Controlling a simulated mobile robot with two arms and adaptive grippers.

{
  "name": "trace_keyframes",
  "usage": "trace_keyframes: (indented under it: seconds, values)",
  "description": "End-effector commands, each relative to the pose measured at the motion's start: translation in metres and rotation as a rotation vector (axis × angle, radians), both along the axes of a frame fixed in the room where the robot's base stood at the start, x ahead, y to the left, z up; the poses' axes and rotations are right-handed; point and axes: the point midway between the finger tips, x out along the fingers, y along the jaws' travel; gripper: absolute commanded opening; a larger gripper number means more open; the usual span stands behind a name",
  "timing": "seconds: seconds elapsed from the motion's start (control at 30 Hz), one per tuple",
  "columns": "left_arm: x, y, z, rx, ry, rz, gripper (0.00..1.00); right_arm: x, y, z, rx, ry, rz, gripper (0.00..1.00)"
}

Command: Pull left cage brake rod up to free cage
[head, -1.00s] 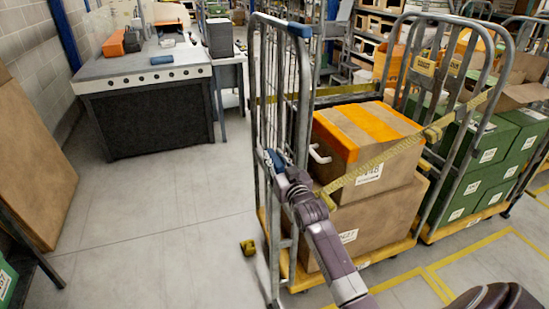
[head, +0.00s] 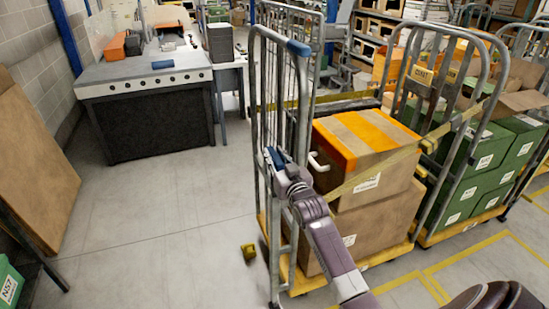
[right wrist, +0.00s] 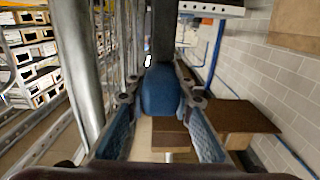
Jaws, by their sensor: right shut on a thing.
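The left cage (head: 301,100) is a grey tubular roll cage on a yellow base, with a blue piece on its top bar. It holds two stacked cardboard boxes (head: 385,205), the upper one with orange tape. My right gripper (head: 274,158) is at the cage's left upright, about mid-height. In the right wrist view its two blue-padded fingers stand either side of a smooth blue grip (right wrist: 160,90), which seems to be the brake rod's handle, and are shut on it. The rod's lower end is hard to make out. My left gripper is not in view.
A second cage (head: 480,165) with green boxes stands close on the right. A workbench (head: 150,110) is at the back left. A brown board (head: 30,165) leans at the left. The floor between is clear.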

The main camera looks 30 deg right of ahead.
Motion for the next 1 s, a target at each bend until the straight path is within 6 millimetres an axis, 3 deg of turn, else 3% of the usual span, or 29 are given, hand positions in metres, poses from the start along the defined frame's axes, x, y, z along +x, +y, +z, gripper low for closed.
trace_keyframes:
  seconds: [0.03,0.27,0.3,0.43,0.77,1.0]
  values:
    - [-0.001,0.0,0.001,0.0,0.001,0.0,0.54,0.001,-0.001,0.014,-0.006,-0.024,-0.001,0.0]
    - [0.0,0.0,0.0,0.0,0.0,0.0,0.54,0.001,-0.001,0.013,-0.007,-0.025,-0.001,0.0]
    - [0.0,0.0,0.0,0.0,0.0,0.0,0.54,0.001,-0.001,0.013,-0.007,-0.025,-0.001,0.25]
    - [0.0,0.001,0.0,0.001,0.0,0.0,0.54,0.001,-0.001,0.01,-0.006,-0.019,-0.001,0.39]
    - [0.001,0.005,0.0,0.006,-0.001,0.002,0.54,-0.002,0.0,0.005,-0.003,-0.011,0.0,0.39]
    - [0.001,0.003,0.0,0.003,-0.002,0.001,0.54,-0.03,0.007,0.003,-0.002,-0.009,0.0,0.39]
